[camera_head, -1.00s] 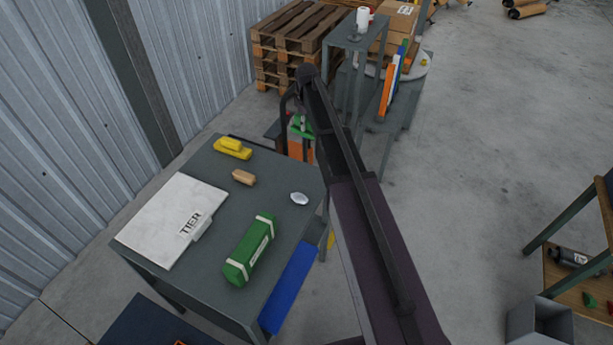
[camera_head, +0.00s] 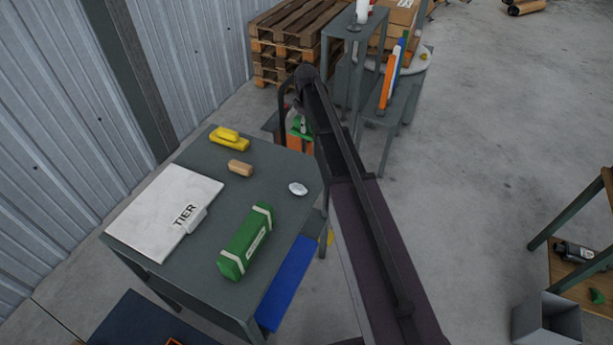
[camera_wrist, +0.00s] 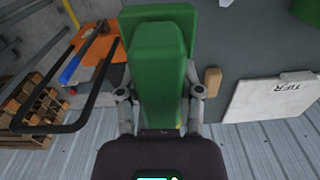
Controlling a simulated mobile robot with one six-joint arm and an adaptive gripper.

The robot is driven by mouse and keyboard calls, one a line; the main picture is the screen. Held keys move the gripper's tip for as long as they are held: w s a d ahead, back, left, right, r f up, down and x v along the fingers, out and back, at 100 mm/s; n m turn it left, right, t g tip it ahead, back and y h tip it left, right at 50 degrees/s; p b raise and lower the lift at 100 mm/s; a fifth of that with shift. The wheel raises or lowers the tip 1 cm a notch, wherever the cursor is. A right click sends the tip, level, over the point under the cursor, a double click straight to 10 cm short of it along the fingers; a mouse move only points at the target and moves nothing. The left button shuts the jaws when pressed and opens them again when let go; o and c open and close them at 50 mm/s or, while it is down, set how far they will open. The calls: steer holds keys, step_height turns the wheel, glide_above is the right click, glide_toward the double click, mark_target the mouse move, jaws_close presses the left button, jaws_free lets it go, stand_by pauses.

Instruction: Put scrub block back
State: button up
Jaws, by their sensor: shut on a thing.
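A green scrub block (camera_wrist: 157,80) with a raised, narrower grip on top fills the middle of the wrist view. My gripper (camera_wrist: 158,100) is shut on it, one finger on each side. In the head view only part of the green block (camera_head: 301,126) shows beside my arm, past the table's far right corner. A similar yellow block (camera_head: 229,139) lies on the grey table (camera_head: 215,235) near its far edge. The block hides most of it in the wrist view.
Stacked pallets (camera_head: 290,45) and a grey stand (camera_head: 350,75) are behind. Open floor lies right.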

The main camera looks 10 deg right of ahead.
step_height(320, 180, down, 8)
steer(key=n+b, duration=0.1)
steer(key=b, duration=0.5)
steer(key=shift+s+d+r, duration=0.15)
steer(key=shift+s+r, duration=0.05)
steer(key=shift+s, duration=0.1)
step_height(320, 180, down, 6)
steer(key=b, duration=0.6)
steer(key=shift+f+b, duration=0.1)
steer(key=shift+b, duration=0.2)
steer(key=shift+f+b, duration=1.85)
steer(key=shift+f, duration=0.1)
steer(key=o, duration=1)
